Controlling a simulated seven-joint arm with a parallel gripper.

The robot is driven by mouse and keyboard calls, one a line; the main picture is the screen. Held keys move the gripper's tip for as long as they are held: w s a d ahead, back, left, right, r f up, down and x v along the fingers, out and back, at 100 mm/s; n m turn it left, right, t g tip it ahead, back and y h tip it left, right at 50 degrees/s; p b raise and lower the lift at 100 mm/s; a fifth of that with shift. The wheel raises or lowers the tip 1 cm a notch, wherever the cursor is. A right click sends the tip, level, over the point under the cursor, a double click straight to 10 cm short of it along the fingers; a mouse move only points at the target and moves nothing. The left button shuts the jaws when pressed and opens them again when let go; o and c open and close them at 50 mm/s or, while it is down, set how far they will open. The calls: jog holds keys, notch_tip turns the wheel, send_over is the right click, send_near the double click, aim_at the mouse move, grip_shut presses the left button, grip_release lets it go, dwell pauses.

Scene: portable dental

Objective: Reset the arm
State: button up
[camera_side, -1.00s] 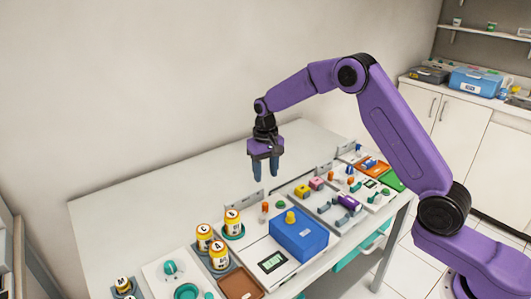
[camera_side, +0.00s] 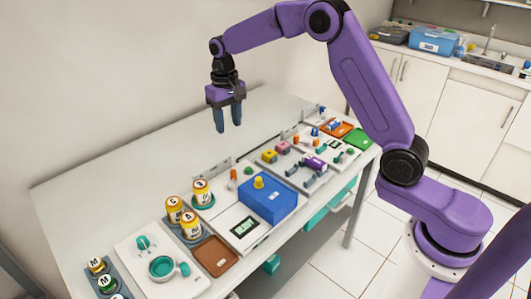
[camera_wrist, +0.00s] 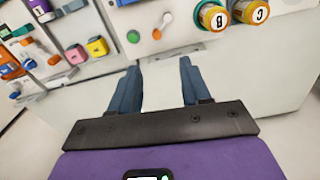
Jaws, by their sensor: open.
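My gripper (camera_side: 228,118) hangs from my purple arm above the back part of the white table (camera_side: 110,165), fingers pointing down. In the wrist view its two blue fingers (camera_wrist: 164,85) are spread apart with nothing between them. It is open, empty and clear of the objects on the table.
Along the table's front stand a blue box (camera_side: 268,203) with a yellow knob, several lettered yellow jars (camera_side: 202,192), a brown tray (camera_side: 214,256), a display unit (camera_side: 245,228), and small coloured parts farther right. The table's back strip is bare. A sink counter stands at the back right.

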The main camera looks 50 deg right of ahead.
jog(key=s+a+r+n, duration=0.2)
jog(key=s+a+n, duration=0.1)
jog(key=s, duration=0.6)
jog(key=s+a+r+n, duration=0.2)
jog(key=s+a+n, duration=0.15)
jog(key=s, duration=0.65)
jog(key=s+d+f+n, duration=0.1)
jog(key=s+d+n, duration=0.2)
jog(key=s, duration=0.8)
jog(key=s+d+f+n, duration=0.1)
jog(key=s+d+n, duration=0.3)
jog(key=s, duration=0.7)
jog(key=shift+d+f, duration=0.2)
jog(key=shift+d, duration=0.55)
jog(key=shift+w, duration=0.1)
